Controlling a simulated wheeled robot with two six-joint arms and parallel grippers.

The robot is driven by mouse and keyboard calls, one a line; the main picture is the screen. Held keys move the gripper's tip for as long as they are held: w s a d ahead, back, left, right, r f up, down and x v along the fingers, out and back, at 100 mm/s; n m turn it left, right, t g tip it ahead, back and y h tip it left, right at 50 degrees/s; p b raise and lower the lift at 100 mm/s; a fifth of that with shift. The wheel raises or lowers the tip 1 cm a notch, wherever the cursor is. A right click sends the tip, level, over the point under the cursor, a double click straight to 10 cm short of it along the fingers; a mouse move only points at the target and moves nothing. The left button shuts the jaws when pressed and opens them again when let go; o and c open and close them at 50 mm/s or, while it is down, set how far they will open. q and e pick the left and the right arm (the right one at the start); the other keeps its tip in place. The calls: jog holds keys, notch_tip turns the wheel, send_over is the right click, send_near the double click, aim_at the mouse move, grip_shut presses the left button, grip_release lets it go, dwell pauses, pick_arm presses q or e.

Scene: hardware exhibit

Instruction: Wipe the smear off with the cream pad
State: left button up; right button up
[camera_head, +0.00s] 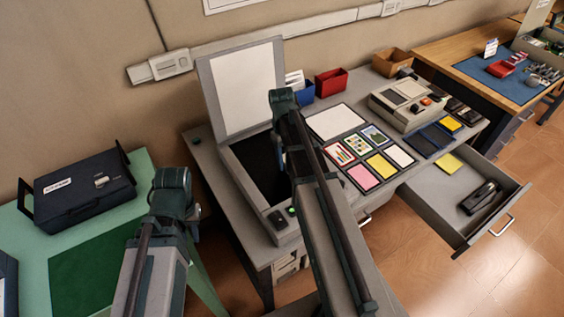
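No pad that is clearly cream stands out. A pale yellow flat pad (449,163) lies in the open drawer at the right. A brighter yellow pad (450,124) lies on the desk above it. I cannot make out a smear; the open flatbed scanner (235,158) has dark glass, partly hidden by my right arm. My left arm rises at the lower left, in front of the green table. Its fingers cannot be made out near the arm's dark top joint. My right arm crosses the scanner's front; its gripper does not show.
The grey desk holds several coloured cards, a white sheet (336,121), a red bin (331,82) and a grey device (407,102). The open drawer (430,190) juts out, with a black tool (479,198) inside. A dark case (83,189) stands on the green table.

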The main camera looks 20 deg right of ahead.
aim_at(279, 172)
jog(key=shift+d, duration=0.25)
jog(key=shift+w+d+f, duration=0.1)
jog(key=shift+w+d, duration=0.05)
jog(key=shift+d, duration=0.7)
jog(key=shift+w+d, duration=0.1)
jog(key=shift+d, duration=0.75)
jog(key=shift+s+a, duration=0.15)
jog(key=shift+a, duration=0.8)
jog(key=shift+s+a, duration=0.15)
jog(key=shift+a, duration=0.75)
jog(key=shift+a, duration=0.15)
jog(key=shift+s+a, duration=0.2)
jog(key=shift+a, duration=1.45)
